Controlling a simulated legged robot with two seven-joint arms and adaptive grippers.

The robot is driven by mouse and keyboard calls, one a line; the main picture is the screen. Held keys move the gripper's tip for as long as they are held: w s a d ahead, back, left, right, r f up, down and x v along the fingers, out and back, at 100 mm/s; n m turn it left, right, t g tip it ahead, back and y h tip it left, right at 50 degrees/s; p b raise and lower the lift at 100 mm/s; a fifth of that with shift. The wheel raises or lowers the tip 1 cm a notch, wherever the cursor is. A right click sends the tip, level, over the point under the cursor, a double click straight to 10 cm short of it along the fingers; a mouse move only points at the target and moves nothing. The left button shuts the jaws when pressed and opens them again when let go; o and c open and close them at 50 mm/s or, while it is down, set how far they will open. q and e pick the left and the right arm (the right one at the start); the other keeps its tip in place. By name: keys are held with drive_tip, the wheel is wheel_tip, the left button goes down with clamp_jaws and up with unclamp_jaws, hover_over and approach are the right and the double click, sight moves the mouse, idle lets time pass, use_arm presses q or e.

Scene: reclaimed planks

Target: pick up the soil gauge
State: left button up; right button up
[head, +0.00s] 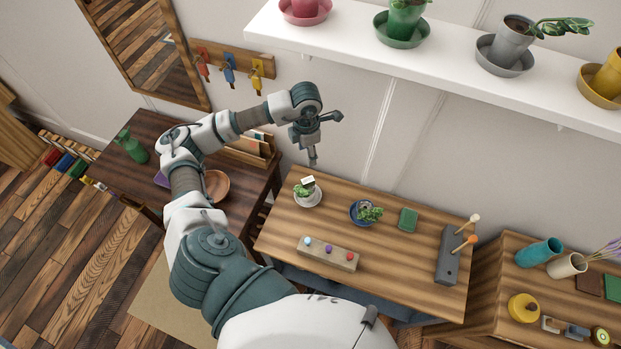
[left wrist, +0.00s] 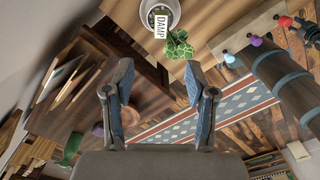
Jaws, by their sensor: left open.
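A small white tag reading "DAMP" (left wrist: 160,25), which looks like the soil gauge, stands in a white pot (left wrist: 149,8) with a green plant (left wrist: 178,46). In the head view the gauge (head: 308,181) shows at the pot (head: 308,200) on the table's far left corner. My left gripper (head: 325,140) is open and empty, in the air near this corner. In the left wrist view the open fingers (left wrist: 159,72) are apart from the pot, which lies beyond their tips. My right gripper is not in view.
The wooden table (head: 400,260) also holds a blue potted plant (head: 366,211), a green block (head: 408,219), a board with colored knobs (head: 328,253) and a grey tool holder (head: 447,257). A white shelf (head: 440,65) with pots hangs above. A darker desk (head: 130,180) stands left.

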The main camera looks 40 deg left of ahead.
use_arm(q)
drive_tip(key=p, duration=0.1)
approach(308, 180)
wheel_tip(308, 180, down, 5)
drive_tip(key=shift+d+f, duration=0.1)
drive_tip(key=shift+s+f, duration=0.1)
drive_tip(key=shift+f, duration=0.45)
wheel_tip(308, 180, down, 5)
drive_tip(key=shift+r+p, duration=0.2)
drive_tip(key=shift+p, duration=0.4)
clamp_jaws()
